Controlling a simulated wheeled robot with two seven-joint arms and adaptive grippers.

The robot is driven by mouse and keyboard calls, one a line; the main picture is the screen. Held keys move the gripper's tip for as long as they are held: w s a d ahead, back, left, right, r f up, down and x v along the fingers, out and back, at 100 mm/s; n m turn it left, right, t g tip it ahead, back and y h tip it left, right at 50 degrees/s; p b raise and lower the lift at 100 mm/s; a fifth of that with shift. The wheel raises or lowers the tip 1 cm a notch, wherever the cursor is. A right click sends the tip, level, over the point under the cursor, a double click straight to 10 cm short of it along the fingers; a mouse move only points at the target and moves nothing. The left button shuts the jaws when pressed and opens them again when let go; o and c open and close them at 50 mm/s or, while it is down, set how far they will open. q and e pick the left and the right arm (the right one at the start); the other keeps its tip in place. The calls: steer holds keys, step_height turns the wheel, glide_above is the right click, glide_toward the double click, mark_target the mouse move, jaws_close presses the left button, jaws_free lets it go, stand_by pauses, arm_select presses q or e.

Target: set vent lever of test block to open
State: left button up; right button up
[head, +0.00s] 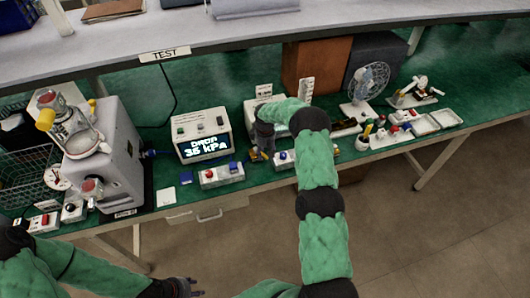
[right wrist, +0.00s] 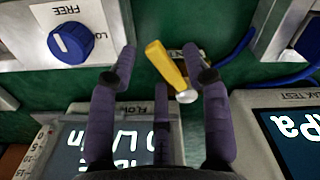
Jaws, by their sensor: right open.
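The yellow vent lever (right wrist: 166,65) shows in the right wrist view, slanted, with a pale round end towards the bottom right. In the head view, small yellow parts (head: 254,155) show beside my right gripper (head: 263,140), which hides most of the test block. My right gripper is open, its dark fingers on either side of the lever in the right wrist view (right wrist: 158,62); I cannot tell whether they touch it. The lever's label is mostly covered, so its setting cannot be read. My left gripper (head: 188,288) is low at the front, away from the block; its finger gap is unclear.
A box with a lit display (head: 206,147) reading about 36 kPa stands left of the block. A blue knob (right wrist: 70,44) marked FREE and a flow display (right wrist: 85,150) are close to my right fingers. A grey machine (head: 112,150) stands at left, a fan (head: 369,82) at right.

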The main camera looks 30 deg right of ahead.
jaws_close()
steer(key=shift+a+m, duration=0.1)
steer(key=shift+m, duration=0.2)
steer(key=shift+s+a+m+b, duration=0.15)
steer(key=shift+a+m+b, duration=0.1)
steer(key=shift+m+b, duration=0.25)
steer(key=m, duration=0.1)
steer(key=a+m+b, duration=0.1)
steer(key=m, duration=0.1)
steer(key=shift+a+f+b, duration=0.1)
steer(key=shift+a+b, duration=0.15)
steer(key=shift+b, duration=0.05)
steer(key=m, duration=0.2)
steer(key=a+m+b, duration=0.1)
steer(key=m, duration=0.1)
steer(key=shift+a, duration=0.3)
steer(key=shift+w+a+m+b, duration=0.25)
steer(key=shift+a+m+b, duration=0.15)
steer(key=shift+m, duration=0.5)
steer(key=shift+w+a+m+b, duration=0.3)
steer(key=shift+m+b, duration=0.1)
steer(key=shift+m, duration=0.5)
